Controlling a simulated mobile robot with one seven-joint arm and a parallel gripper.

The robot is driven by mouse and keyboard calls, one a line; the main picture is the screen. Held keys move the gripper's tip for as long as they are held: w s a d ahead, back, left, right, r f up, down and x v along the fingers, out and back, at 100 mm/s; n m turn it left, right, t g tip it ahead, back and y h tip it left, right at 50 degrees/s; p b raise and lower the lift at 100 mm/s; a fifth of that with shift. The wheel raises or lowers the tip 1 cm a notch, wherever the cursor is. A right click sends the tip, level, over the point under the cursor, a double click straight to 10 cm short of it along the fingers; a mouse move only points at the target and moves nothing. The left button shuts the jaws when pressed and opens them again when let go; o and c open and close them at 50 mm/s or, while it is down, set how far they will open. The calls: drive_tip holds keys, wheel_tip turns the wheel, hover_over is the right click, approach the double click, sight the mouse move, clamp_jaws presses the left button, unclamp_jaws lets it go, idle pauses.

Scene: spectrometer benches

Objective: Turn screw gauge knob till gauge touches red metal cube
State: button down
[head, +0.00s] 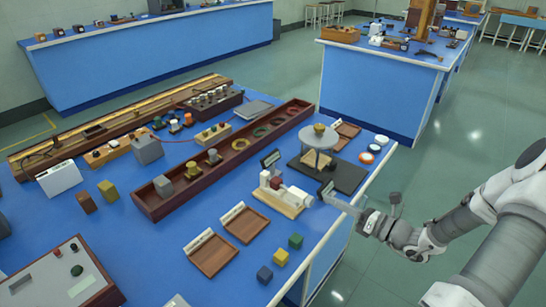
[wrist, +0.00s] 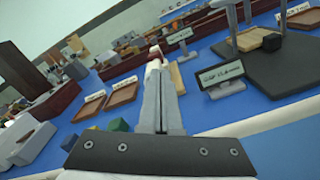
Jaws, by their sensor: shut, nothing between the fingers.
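The screw gauge is a white instrument (head: 268,180) on a light wooden base (head: 277,201) near the front edge of the blue bench. A small red piece (head: 275,183), seemingly the red metal cube, shows at the gauge; whether the gauge touches it is too small to tell. The knob end (head: 305,199) points right, towards my gripper. My gripper (head: 324,199) is shut and empty, its fingertips close to the knob end; contact cannot be told. In the wrist view my shut fingers (wrist: 161,88) hide most of the gauge, and a red part (wrist: 155,53) shows beyond them.
Dark label stands (wrist: 222,78) and a black-based stand with a round top (head: 318,137) are close beside the gauge. Wooden trays (head: 212,258) and blue, yellow and green cubes (head: 295,240) lie nearby. A long dark red trough (head: 222,160) lies behind.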

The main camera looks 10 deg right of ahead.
sight(310, 202)
drive_tip(key=shift+v, duration=1.25)
drive_tip(key=shift+f, duration=0.15)
drive_tip(key=w+a+b, duration=0.1)
drive_tip(key=b, duration=0.2)
drive_tip(key=w+a+r+b, duration=0.1)
drive_tip(key=a+b, duration=0.1)
drive_tip(key=b, duration=0.2)
drive_tip(key=shift+w+a, duration=0.3)
drive_tip(key=shift+w, duration=0.1)
drive_tip(key=shift+x, duration=0.8)
drive_tip(key=shift+f, duration=0.1)
drive_tip(key=shift+s+a+f, duration=0.1)
drive_tip(key=shift+a+f, duration=0.05)
drive_tip(key=shift+f, duration=0.25)
